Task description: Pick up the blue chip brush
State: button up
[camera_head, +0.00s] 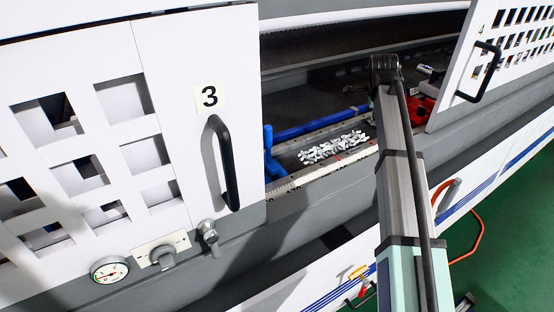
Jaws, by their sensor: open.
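Blue parts show inside the machine opening between the doors. A long blue bar (315,125) runs from left to right behind a pile of pale metal chips. A shorter upright blue piece (268,138) stands at its left end, partly hidden by door 3. I cannot tell which of these, if any, is the blue chip brush, as no bristles can be made out. A long grey and mint part with a black cable, apparently mine, crosses the right side of the opening and hides what lies behind it. No gripper fingers can be made out.
White door 3 (190,60) with a black handle (226,165) covers the left. White door 4 (515,50) is at the right. Pale chips (333,148) lie near a rail with a scale (318,172). A red object (424,106) sits right of my part.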

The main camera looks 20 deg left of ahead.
jog(key=s+a+r+g, duration=0.1)
jog(key=s+a+r, duration=0.15)
jog(key=a, duration=0.45)
jog(key=s+a+r+g+p, duration=0.1)
jog(key=s+a+r, duration=0.1)
jog(key=s+a, duration=0.3)
jog(key=s+a+r+g, duration=0.1)
jog(key=s+a+r, duration=0.1)
jog(key=a, duration=0.6)
notch_tip(320, 180, up, 4)
jog(key=g, duration=0.3)
send_over(269, 127)
jog(key=shift+m+y, duration=0.3)
jog(key=shift+m, duration=0.1)
notch_tip(269, 127, down, 10)
jog(key=p, duration=0.3)
jog(key=shift+r, duration=0.25)
jog(key=shift+w+a+f+p, duration=0.15)
jog(key=shift+f+p, duration=0.45)
jog(key=shift+f, duration=1)
jog(key=shift+a+f+p, duration=0.15)
jog(key=shift+f+p, duration=0.45)
jog(key=shift+f, duration=0.95)
grip_shut()
